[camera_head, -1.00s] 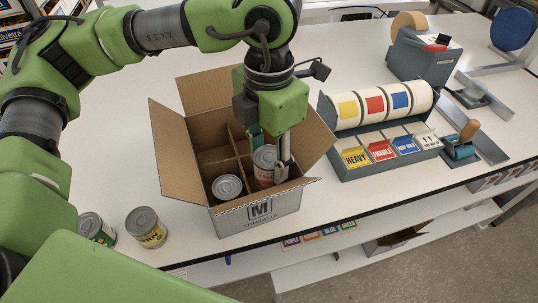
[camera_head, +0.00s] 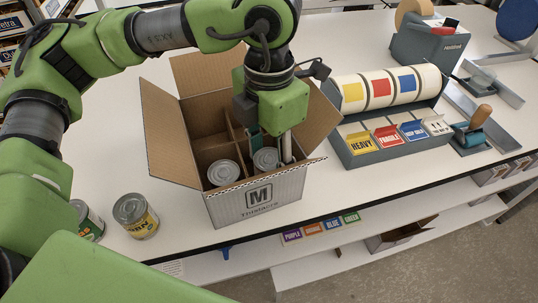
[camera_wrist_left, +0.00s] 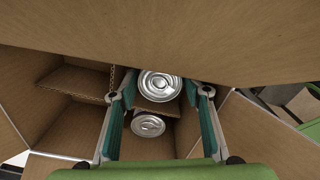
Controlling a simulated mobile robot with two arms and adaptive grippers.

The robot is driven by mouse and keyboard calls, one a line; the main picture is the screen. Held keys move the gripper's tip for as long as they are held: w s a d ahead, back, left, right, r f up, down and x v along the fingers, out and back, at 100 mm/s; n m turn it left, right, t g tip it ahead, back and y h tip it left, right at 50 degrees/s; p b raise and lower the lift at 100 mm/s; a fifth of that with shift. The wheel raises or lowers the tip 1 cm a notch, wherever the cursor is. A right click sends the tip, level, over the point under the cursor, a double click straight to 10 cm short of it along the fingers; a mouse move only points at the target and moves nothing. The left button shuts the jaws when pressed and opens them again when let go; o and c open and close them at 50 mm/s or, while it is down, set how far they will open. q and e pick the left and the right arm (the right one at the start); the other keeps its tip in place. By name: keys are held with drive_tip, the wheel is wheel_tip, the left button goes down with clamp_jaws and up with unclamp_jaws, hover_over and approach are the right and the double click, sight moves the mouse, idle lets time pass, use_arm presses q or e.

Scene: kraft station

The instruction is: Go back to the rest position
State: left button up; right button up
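An open cardboard box (camera_head: 222,209) with inner dividers stands on the white table. My left gripper (camera_head: 269,147) reaches down into its right part. A can (camera_head: 264,159) with a silver lid stands between the two fingers; its sides are hidden by the box wall. In the left wrist view, the teal fingers lie on both sides of this can (camera_wrist_left: 160,86), very close to it; I cannot tell whether they touch it. A second silver-lidded can (camera_head: 223,172) sits in the compartment to the left. My right gripper is not in view.
Two cans, one yellow-labelled (camera_head: 136,217) and one green-labelled (camera_head: 88,222), stand left of the box. A label dispenser (camera_head: 385,112) stands close to the right, with a blue hand roller (camera_head: 469,140) beyond. The raised box flaps (camera_head: 168,138) surround the gripper.

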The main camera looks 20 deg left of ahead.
use_arm(q)
drive_tip(key=shift+o, duration=0.6)
drive_tip(key=shift+r+p, duration=0.3)
drive_tip(key=shift+r, duration=0.1)
wheel_tip(320, 180, up, 15)
drive_tip(key=p, duration=0.8)
idle(0.5)
